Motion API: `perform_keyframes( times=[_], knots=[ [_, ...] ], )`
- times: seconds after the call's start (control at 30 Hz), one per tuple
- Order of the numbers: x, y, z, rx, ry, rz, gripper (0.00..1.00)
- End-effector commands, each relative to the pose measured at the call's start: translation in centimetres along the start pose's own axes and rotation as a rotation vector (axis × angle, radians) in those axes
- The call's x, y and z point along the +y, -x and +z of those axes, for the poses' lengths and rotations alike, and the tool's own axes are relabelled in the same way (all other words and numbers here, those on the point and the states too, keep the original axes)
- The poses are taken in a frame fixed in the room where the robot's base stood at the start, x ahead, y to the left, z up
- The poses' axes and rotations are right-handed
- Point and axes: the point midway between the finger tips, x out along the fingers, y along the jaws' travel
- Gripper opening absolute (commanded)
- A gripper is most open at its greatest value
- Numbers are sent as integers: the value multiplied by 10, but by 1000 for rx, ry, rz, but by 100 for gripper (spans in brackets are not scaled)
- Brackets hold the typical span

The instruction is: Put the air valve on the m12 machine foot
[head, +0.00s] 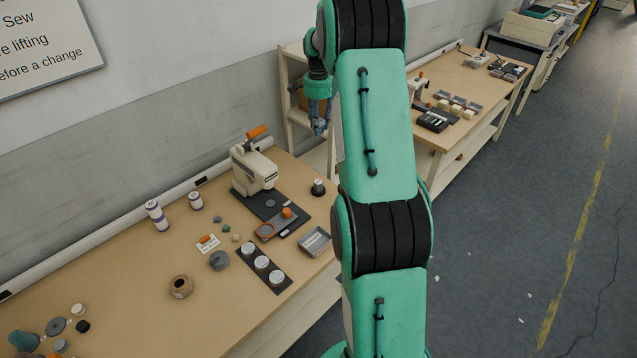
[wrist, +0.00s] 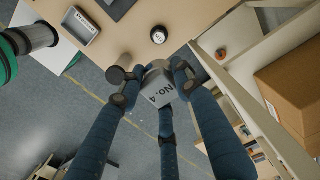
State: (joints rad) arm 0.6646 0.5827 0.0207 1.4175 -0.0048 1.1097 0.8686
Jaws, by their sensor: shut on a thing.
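My gripper (head: 320,120) hangs above the gap between the two benches, its fingers pointing down. A small dark round piece with a pale top (head: 318,187) stands upright at the near bench's right end, apart from the gripper. It also shows in the wrist view (wrist: 158,35). I cannot tell which piece is the m12 machine foot.
The near bench (head: 140,264) carries a cream machine (head: 255,168), a grey tray (head: 315,241), a dark strip with three white-topped round pieces (head: 262,262) and thread spools (head: 156,215). A shelf with a cardboard box (wrist: 292,95) stands close by my gripper. Another bench (head: 462,82) stands beyond.

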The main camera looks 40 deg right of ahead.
Motion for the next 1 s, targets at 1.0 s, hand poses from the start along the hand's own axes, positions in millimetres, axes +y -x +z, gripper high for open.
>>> perform_keyframes(
  times=[1.0],
  knots=[
    [0,-153,2,0,1,1,3]
  ],
)
